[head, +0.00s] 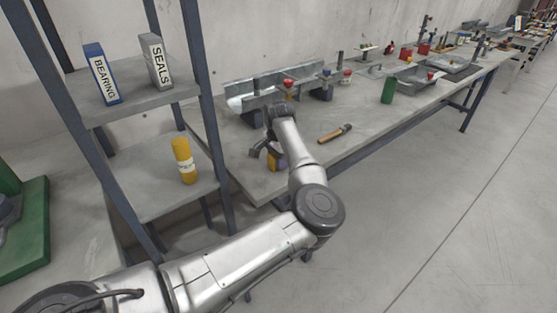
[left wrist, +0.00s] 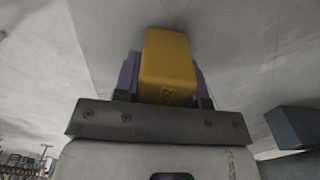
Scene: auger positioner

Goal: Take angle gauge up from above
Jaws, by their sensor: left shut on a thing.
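The angle gauge seems to be the yellow block (left wrist: 168,62) in the left wrist view, with dark lettering partly cut off by the gripper body. My left gripper (left wrist: 160,85) is shut on it, with one purple-grey finger on each side. I cannot tell whether the block touches the bench. My right gripper is in neither view.
A hammer-like tool (head: 335,133) lies right of my arm. A green cylinder (head: 388,90) stands farther along the bench. A metal trough (head: 240,95) is behind. The shelf at left holds a BEARING box (head: 102,74), a SEALS box (head: 155,60) and a yellow canister (head: 184,160).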

